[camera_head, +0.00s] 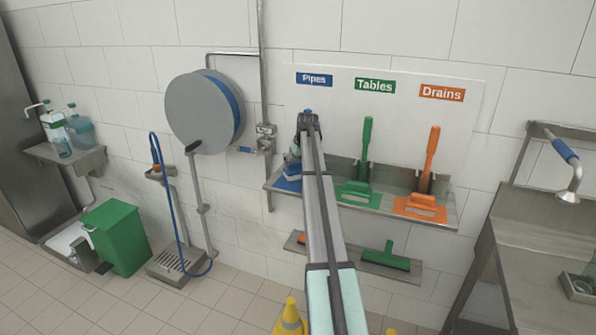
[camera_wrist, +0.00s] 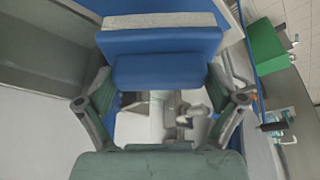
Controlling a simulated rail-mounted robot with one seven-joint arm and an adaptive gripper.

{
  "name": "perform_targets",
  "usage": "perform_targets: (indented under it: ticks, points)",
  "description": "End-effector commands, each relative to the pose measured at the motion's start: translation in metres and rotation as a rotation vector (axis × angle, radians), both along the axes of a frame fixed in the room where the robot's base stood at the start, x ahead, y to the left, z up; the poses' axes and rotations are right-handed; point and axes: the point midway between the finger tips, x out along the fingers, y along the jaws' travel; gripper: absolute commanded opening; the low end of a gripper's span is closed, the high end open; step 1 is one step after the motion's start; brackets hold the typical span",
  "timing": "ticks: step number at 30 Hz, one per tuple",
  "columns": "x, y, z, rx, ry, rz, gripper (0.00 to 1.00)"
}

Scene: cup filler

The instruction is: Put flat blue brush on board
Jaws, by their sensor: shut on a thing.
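The flat blue brush (camera_wrist: 160,45) fills the upper middle of the wrist view, with a pale bristle strip along its top. My gripper (camera_wrist: 160,85) is shut on it, a finger at each side. In the head view my gripper (camera_head: 296,150) is at the left end of the white board (camera_head: 400,90), under the blue "Pipes" label (camera_head: 314,79). Blue of the brush (camera_head: 293,170) shows there, just above the steel shelf (camera_head: 448,213). My arm partly hides the brush, and I cannot tell whether it touches the board or shelf.
A green brush (camera_head: 364,160) and an orange brush (camera_head: 428,175) stand upright under "Tables" and "Drains". A lower shelf holds another green brush (camera_head: 387,258). A hose reel (camera_head: 205,112) and green bin (camera_head: 118,237) are left; a steel table (camera_head: 510,235) is right.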

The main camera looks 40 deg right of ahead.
Motion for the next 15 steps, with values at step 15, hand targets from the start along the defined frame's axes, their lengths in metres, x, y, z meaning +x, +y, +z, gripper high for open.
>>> perform_targets:
  ticks: [15]
  points:
    - [0.000, 0.000, -0.041, 0.000, 0.000, 0.000, 0.53]
